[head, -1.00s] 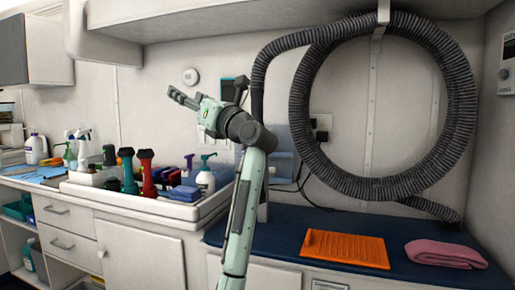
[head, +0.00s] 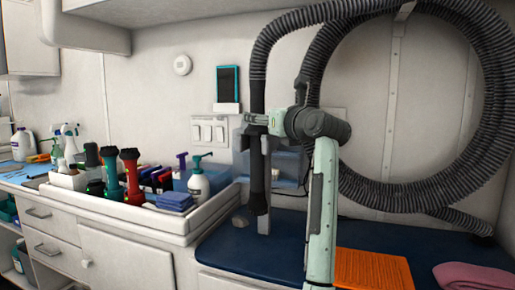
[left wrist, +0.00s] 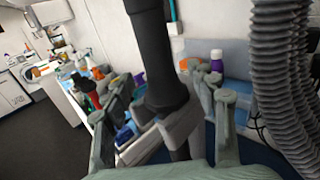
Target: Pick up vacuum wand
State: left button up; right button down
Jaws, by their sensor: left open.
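The black vacuum wand (head: 257,186) hangs upright above the blue bench, with its ribbed grey hose (head: 257,60) rising from its top. My left gripper (head: 256,120) is at the upper part of the wand, partly hiding it. In the left wrist view, the dark wand (left wrist: 152,50) stands between the two spread fingers of my left gripper (left wrist: 165,120), which is open. A grey bracket (left wrist: 182,126) is around or right beside the wand's lower part there. I cannot tell whether a finger touches the wand. My right gripper is not in view.
The coiled hose (head: 310,100) hangs on the wall at the right. A white tray (head: 150,218) with bottles and tools stands on the counter at the left. An orange mat (head: 372,270) and a pink towel (head: 470,277) lie on the blue bench (head: 250,262).

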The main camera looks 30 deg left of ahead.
pick_arm(q)
jog(key=x, duration=0.4)
jog(key=shift+p, duration=0.35)
grip_shut()
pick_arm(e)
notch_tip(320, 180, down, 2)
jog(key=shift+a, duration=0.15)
